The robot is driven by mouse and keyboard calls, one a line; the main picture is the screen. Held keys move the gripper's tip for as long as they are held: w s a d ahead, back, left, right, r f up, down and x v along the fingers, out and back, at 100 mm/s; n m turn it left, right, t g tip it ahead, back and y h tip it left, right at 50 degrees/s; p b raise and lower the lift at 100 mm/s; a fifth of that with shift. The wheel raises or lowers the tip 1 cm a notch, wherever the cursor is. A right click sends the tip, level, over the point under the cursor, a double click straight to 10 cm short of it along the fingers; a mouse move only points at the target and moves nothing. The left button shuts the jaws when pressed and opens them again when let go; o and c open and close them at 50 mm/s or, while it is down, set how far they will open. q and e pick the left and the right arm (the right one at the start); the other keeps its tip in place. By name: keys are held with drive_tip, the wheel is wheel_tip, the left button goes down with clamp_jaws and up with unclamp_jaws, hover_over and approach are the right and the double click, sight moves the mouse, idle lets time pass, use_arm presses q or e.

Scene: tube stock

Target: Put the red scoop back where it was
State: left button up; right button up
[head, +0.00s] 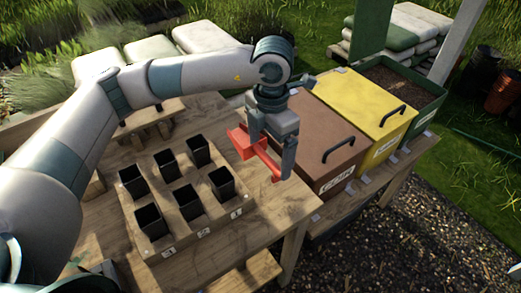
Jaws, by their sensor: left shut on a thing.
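The red scoop (241,143) is held by my left gripper (272,157), whose fingers are shut on it. The scoop's red handle runs down and right between the fingers, with its end showing at the right finger. Gripper and scoop appear to be over the right part of the wooden table, just right of the pot tray; I cannot tell how high above the top they are. The fingers hide part of the scoop.
A wooden tray (171,207) with numbered slots holds several black square pots. Right of the table stand a brown lidded bin (318,128), a yellow lidded bin (358,100) and an open green bin (405,83) of dark soil. The table's (270,215) front right corner is clear.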

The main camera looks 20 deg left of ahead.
sight(261, 144)
use_arm(q)
drive_tip(key=w+a+f, duration=0.1)
drive_tip(key=w+a+f+p, duration=0.1)
drive_tip(key=w, duration=0.1)
drive_tip(key=w+a+f, duration=0.1)
drive_tip(key=shift+w+a+f+p, duration=0.25)
drive_tip(key=shift+w+p, duration=0.1)
drive_tip(key=shift+p, duration=0.05)
drive_tip(key=shift+f+p, duration=0.45)
wheel_tip(261, 144, down, 2)
drive_tip(key=shift+p, duration=0.6)
drive_tip(key=shift+f, duration=0.55)
